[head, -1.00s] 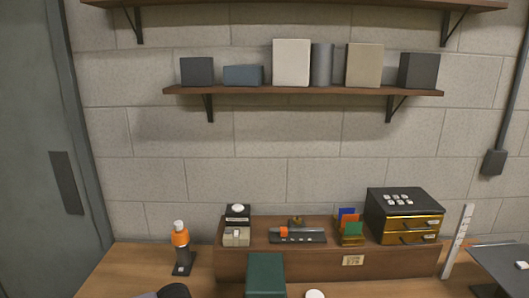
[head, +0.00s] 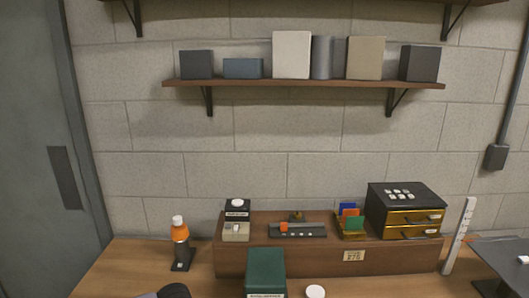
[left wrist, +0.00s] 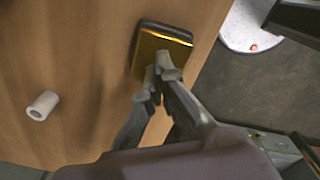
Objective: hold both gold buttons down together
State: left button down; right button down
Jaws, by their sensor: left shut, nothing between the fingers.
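In the left wrist view a gold button (left wrist: 163,44) sits in a dark rounded frame on the wooden surface. My left gripper (left wrist: 168,68) is shut and empty, with its tips over the near edge of the gold face. I cannot tell whether the tips touch it or whether it is pressed in. No second gold button can be made out in either view. In the head view only a dark part of my own body shows at the bottom left edge. My right gripper is not in view.
In the head view are an orange bottle (head: 180,240), a green box (head: 265,268), a white disc (head: 315,291), a wooden console (head: 300,262) and a black cabinet with gold drawers (head: 405,212).

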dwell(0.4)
pick_arm(q)
jog(key=shift+f+b, duration=0.45)
jog(key=shift+f, duration=0.05)
jog(key=shift+f+b, duration=1.15)
jog(key=shift+f, duration=0.05)
jog(key=shift+s+f+b, duration=0.2)
jog(key=shift+f+b, duration=0.05)
jog(key=shift+b, duration=0.1)
dwell(0.8)
